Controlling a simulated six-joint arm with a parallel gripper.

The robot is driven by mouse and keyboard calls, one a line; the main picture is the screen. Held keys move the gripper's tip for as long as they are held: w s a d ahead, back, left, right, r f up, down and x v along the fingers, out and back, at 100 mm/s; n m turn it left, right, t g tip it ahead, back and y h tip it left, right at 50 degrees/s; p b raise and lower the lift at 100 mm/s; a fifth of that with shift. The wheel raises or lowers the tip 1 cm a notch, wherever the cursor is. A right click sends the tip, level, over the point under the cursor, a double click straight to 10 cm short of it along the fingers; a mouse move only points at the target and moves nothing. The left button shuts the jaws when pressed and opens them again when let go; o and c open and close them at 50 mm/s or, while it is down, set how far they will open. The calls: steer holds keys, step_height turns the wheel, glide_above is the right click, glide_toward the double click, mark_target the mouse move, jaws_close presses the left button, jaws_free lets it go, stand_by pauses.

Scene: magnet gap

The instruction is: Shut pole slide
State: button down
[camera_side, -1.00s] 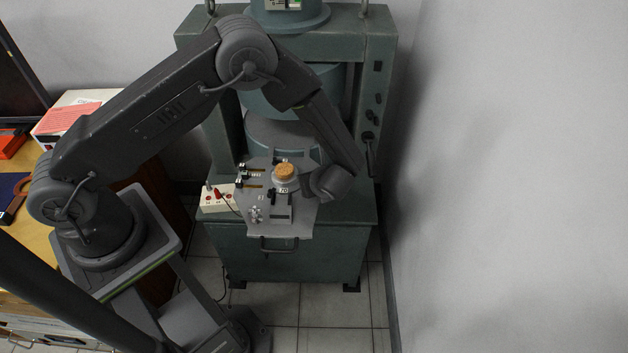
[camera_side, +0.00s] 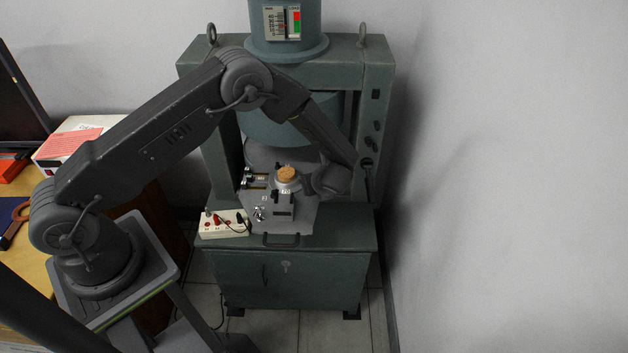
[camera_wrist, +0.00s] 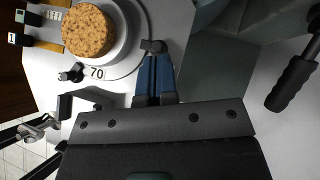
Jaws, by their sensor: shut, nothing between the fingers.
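The grey slide plate (camera_side: 300,219) with a front handle (camera_side: 281,240) lies in the press's gap; its front part still shows outside the gap. A cork-topped round piece (camera_side: 286,173) sits on it, also in the wrist view (camera_wrist: 88,31), beside a "70" mark (camera_wrist: 96,73). My gripper (camera_wrist: 155,58) is shut and empty, with its blue fingertips over the plate right of the cork. They are at a small dark stub (camera_wrist: 153,46); whether they touch it I cannot tell. In the side view my wrist hides the fingers.
The green press frame (camera_side: 219,130) stands around the plate. A black lever handle (camera_wrist: 290,85) hangs at its right side. A white box with red parts (camera_side: 222,223) sits left of the plate, with shiny metal fittings (camera_side: 260,214) on the plate's front left.

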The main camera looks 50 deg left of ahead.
steer(key=d, duration=0.1)
steer(key=s+d, duration=0.1)
steer(key=d, duration=0.1)
steer(key=v, duration=0.9)
steer(key=n+t, duration=0.2)
steer(key=n, duration=0.4)
glide_toward(290, 221)
steer(key=w+d+r, duration=0.3)
steer(key=w, duration=0.1)
steer(key=s+n+t+h, duration=0.1)
steer(key=s+n+h, duration=0.1)
steer(key=s+n, duration=0.65)
steer(key=shift+m, duration=0.45)
steer(key=x, duration=0.8)
steer(key=shift+s+a+f, duration=0.25)
steer(key=shift+f, duration=0.25)
steer(key=w+a, duration=0.2)
steer(key=shift+w+a+f, duration=0.2)
steer(key=shift+w, duration=0.05)
steer(key=shift+w+a, duration=0.35)
steer(key=shift+w, duration=0.05)
